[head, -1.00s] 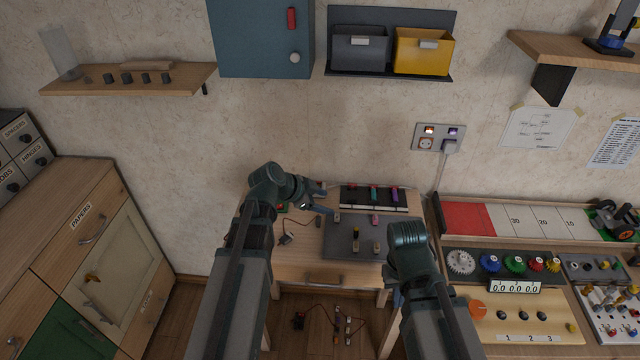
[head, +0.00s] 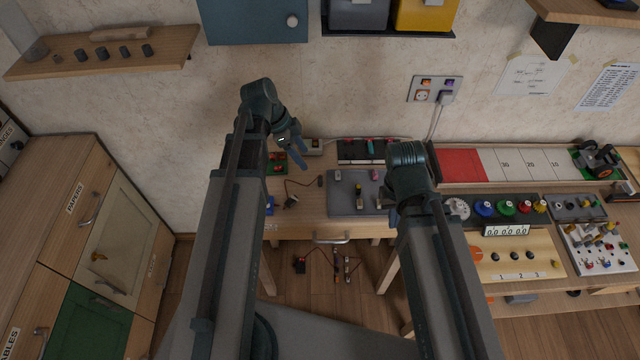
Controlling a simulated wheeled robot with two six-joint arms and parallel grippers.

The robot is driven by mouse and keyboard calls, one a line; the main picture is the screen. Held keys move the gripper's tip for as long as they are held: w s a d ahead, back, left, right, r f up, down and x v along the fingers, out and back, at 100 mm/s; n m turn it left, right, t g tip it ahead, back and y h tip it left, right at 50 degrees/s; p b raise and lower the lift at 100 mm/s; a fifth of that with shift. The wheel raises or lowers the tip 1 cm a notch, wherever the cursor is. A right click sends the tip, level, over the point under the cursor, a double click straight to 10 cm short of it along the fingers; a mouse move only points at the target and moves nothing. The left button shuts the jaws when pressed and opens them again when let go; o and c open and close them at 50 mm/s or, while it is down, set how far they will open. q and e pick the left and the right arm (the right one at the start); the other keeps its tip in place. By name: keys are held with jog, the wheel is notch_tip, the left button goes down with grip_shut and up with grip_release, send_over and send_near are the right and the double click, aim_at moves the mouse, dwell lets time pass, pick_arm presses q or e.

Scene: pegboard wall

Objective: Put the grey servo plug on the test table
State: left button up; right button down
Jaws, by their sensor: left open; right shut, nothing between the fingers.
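The test table (head: 310,228), a small wooden table with a drawer, stands against the wall in the middle of the head view. A grey pad (head: 345,207) with several small pieces lies on its right part. A dark plug on a reddish wire (head: 291,202) lies on its left part. I cannot tell which piece is the grey servo plug. My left gripper (head: 296,160) is open and empty above the table's back left part. My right gripper (head: 393,216) is shut and empty near the table's right edge, mostly hidden by its own arm.
Several small parts with wires (head: 337,268) lie on the floor under the table. A black strip with coloured pieces (head: 360,152) is at the table's back. A crowded workbench (head: 510,270) stands at the right, a drawer cabinet (head: 60,210) at the left. A wall socket (head: 422,96) is above.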

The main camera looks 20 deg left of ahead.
pick_arm(q)
jog(key=b, duration=0.5)
send_over(319, 178)
jog(key=a, duration=0.2)
jog(key=f, duration=0.6)
jog(key=shift+s+a, duration=0.15)
jog(key=shift+s, duration=0.15)
jog(key=b+x, duration=0.4)
jog(key=x, duration=0.1)
jog(key=shift+f+b, duration=0.15)
jog(key=shift+b, duration=0.25)
grip_shut()
